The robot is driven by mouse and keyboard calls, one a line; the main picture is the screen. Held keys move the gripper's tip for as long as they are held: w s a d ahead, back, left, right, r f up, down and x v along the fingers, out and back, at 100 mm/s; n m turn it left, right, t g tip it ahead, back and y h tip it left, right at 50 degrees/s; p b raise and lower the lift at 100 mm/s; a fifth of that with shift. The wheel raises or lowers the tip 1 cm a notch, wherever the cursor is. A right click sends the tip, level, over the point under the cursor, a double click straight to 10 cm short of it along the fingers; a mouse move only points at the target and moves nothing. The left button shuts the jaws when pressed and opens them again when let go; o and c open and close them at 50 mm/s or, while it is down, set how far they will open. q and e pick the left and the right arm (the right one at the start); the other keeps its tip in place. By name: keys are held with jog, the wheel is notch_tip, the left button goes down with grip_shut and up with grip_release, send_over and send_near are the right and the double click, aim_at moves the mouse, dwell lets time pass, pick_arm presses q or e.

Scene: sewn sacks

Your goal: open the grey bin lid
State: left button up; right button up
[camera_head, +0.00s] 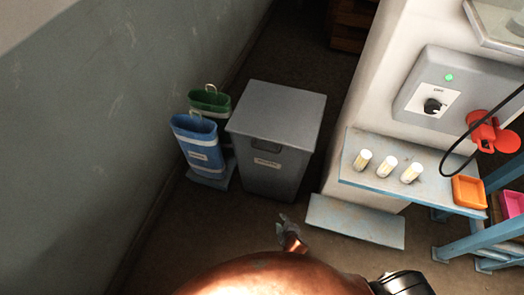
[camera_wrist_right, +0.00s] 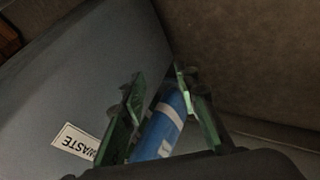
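The grey bin (camera_head: 295,178) stands on the floor left of the white cabinet, with a pale label and a dark handle recess on its front. Its grey lid (camera_head: 278,107) lies flat and closed on top. My right gripper (camera_head: 287,222) is in front of the bin and below its label in the picture, apart from the lid. In the right wrist view my right gripper (camera_wrist_right: 160,80) is open, its green fingers spread with nothing gripped. The bin's grey side (camera_wrist_right: 85,70) with its "WASTE" label fills the left of that view. My left gripper is not in view.
A blue container (camera_head: 199,146) and a green one (camera_head: 210,102) stand close left of the bin; the blue one (camera_wrist_right: 160,135) shows beyond my fingers. Right are a shelf (camera_head: 337,166) with white cylinders and a low step (camera_head: 355,220). Floor before the bin is clear.

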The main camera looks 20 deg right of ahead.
jog(key=w+a+r+n+t+b, duration=0.3)
jog(key=w+r+t, duration=0.1)
jog(key=w+r, duration=0.95)
jog(key=n+t+h+b, duration=0.1)
jog(key=t+h+b, duration=0.2)
send_near(265, 149)
notch_tip(265, 149, down, 2)
jog(key=w, duration=0.3)
jog(key=shift+t, duration=0.3)
jog(key=x, duration=0.2)
jog(key=b+x, duration=0.1)
jog(key=x, duration=0.1)
jog(key=b+x, duration=0.1)
jog(key=x, duration=0.2)
jog(key=shift+d+r, duration=0.1)
jog(key=shift+d, duration=0.35)
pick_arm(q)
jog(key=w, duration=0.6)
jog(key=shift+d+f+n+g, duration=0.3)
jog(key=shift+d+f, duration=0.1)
pick_arm(e)
jog(key=shift+c, duration=0.7)
grip_shut()
